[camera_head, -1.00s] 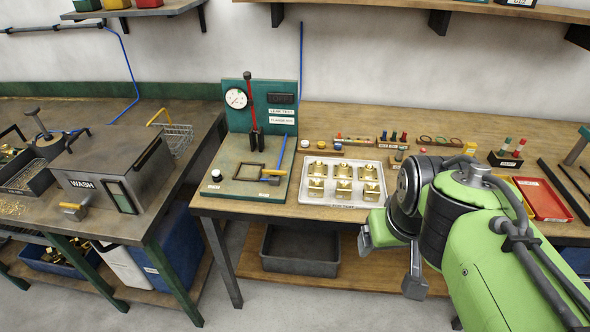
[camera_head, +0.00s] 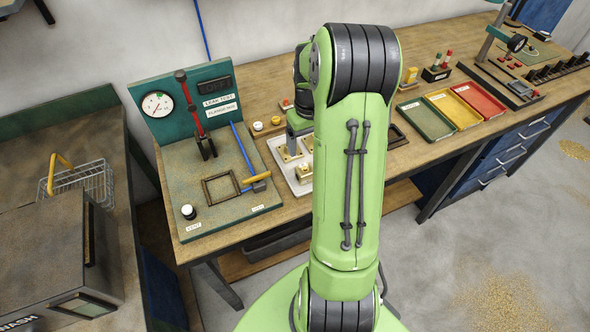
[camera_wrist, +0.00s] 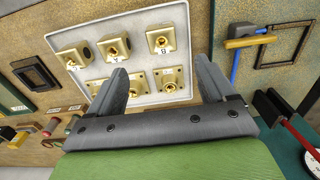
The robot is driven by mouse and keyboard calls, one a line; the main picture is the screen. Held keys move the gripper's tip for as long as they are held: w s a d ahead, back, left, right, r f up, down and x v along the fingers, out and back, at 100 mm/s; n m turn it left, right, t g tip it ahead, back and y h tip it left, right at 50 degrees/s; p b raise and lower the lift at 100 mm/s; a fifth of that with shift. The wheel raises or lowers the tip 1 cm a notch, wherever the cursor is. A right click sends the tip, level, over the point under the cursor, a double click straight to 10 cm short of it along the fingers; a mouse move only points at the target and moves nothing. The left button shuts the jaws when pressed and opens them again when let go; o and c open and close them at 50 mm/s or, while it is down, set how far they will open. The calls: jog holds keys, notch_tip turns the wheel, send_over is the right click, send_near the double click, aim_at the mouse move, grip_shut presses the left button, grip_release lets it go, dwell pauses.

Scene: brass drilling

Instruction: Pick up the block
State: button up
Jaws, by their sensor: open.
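Several brass blocks stand in two rows on a white tray; the wrist view shows a block lettered B (camera_wrist: 162,39), one lettered A (camera_wrist: 113,47) and another at the left (camera_wrist: 73,57). The white tray (camera_wrist: 150,15) also shows in the head view (camera_head: 275,152), largely hidden by my arm. My gripper (camera_wrist: 160,66) is open over the tray, its fingers apart with nothing held between them.
Left of the tray in the head view is the leak-test stand (camera_head: 215,150) with a gauge, red lever and yellow-handled valve (camera_head: 257,180). Green (camera_head: 425,122), yellow (camera_head: 452,108) and red (camera_head: 478,102) trays lie to the right. A wash box (camera_head: 50,260) stands at the lower left.

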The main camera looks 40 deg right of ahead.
aim_at(305, 171)
notch_tip(305, 171, down, 13)
jog(key=shift+w+a+b, duration=0.1)
jog(key=shift+w+b, duration=0.05)
jog(key=shift+b, duration=0.3)
jog(key=shift+c, duration=1.4)
jog(key=shift+r, duration=0.1)
grip_shut()
